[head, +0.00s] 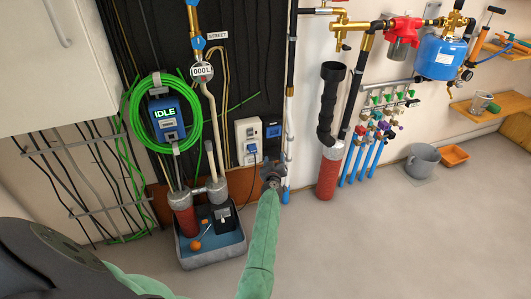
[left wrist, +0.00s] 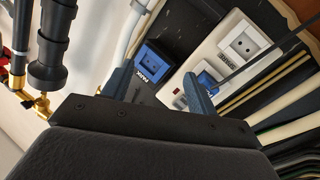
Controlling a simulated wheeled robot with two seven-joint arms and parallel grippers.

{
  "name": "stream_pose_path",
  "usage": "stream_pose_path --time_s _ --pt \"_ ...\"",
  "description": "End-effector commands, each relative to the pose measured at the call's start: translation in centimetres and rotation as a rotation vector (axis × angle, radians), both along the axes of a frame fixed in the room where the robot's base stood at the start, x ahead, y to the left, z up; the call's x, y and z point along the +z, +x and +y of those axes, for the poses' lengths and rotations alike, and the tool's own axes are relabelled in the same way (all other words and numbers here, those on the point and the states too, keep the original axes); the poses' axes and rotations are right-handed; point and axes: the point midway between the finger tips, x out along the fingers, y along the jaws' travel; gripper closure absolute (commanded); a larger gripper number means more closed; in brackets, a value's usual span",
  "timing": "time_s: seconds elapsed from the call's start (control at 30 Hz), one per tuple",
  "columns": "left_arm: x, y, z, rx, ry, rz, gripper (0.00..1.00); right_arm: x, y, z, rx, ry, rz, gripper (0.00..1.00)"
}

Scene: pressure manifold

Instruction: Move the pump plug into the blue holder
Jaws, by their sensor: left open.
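The pump plug (head: 252,148) is a small blue plug in the lower socket of the white outlet panel on the wall, with a dark cord. In the left wrist view the blue plug (left wrist: 208,80) sits in the panel, just beyond the right finger. The blue holder (head: 273,131) is a square socket right of the panel. In the left wrist view the holder (left wrist: 154,60), lettered PARK, shows empty beyond the gap between the fingers. My left gripper (head: 272,180) is below the panel and holder. Its fingers (left wrist: 159,74) are apart with nothing between them. My right gripper is out of view.
The white outlet panel (head: 247,133) has an empty upper socket. A coiled green hose (head: 203,110) and IDLE box (head: 167,119) hang to the left. A grey tub (head: 207,262) with pumps stands below. A black pipe (head: 328,105) rises at the right.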

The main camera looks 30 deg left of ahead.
Motion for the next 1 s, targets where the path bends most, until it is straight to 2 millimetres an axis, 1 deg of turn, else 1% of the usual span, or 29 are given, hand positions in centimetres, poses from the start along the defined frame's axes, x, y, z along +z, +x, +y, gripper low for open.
stream_pose_path --time_s 0.03,0.13,0.2,0.3,0.4,0.63,1.0 --pt "-0.7 -0.5 0.8 0.055 0.022 0.013 0.42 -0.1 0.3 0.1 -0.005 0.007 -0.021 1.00" --pt "-1.3 -1.7 2.5 0.172 0.076 0.045 0.42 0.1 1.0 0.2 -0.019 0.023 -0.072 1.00" --pt "-1.1 -2.6 3.7 0.252 0.120 0.070 0.42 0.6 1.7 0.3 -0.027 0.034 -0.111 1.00" --pt "-1.0 -3.8 5.1 0.347 0.189 0.120 0.42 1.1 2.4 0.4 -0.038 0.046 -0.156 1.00" --pt "-0.8 -4.7 5.8 0.407 0.260 0.172 0.42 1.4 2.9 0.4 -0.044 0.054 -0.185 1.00" --pt "-0.8 -4.9 6.0 0.416 0.328 0.223 0.42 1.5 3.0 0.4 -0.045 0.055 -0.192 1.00" --pt "-0.8 -4.8 6.0 0.415 0.330 0.224 0.42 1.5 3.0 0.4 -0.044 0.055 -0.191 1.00"
